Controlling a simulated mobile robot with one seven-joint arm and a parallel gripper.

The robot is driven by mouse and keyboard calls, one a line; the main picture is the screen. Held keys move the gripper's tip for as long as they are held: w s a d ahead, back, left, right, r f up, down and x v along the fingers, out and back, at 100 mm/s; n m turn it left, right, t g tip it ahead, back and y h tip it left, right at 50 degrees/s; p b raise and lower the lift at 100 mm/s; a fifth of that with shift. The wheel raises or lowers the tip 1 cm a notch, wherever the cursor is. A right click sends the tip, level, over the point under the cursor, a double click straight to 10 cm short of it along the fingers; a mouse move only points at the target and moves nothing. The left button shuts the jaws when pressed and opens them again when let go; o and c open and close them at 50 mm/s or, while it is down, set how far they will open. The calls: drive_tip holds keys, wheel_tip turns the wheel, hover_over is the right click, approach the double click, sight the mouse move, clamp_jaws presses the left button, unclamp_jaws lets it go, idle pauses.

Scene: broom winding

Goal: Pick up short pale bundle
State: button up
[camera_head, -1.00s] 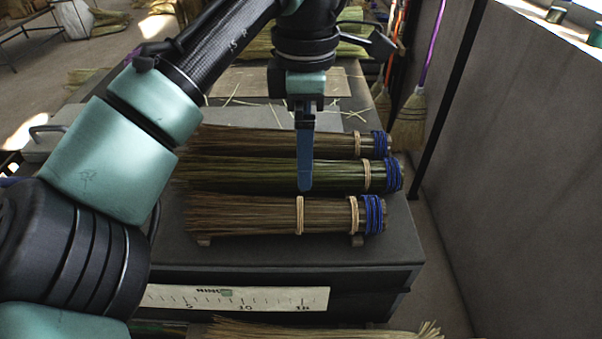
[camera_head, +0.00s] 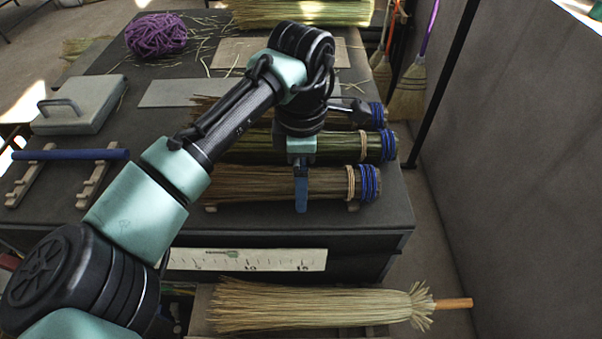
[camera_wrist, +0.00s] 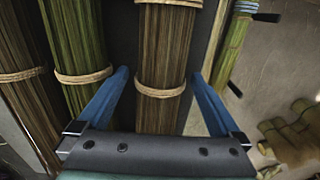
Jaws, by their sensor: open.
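My gripper (camera_head: 302,200) is open, pointing down at the nearest brown bundle (camera_head: 249,184) on the dark bench. In the wrist view this bundle (camera_wrist: 168,50) runs between the two blue fingers of my gripper (camera_wrist: 160,78), one finger on each side. A tan band crosses it there. The head view shows its blue binding and another tan band at its right end; my gripper hides part of it. It looks brown, and I cannot tell whether it is the short pale bundle. Contact with the fingers is unclear.
A green bundle (camera_wrist: 76,42) lies close beside my left finger in the wrist view, with another brown bundle (camera_wrist: 22,90) beyond. A pale broom (camera_head: 310,305) lies in front of the bench. A purple cord ball (camera_head: 156,34) and a lidded box (camera_head: 80,108) stand back left.

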drive_tip(key=shift+s+f, duration=0.1)
drive_tip(key=shift+f, duration=0.35)
drive_tip(key=c, duration=1.5)
drive_tip(key=shift+r, duration=0.1)
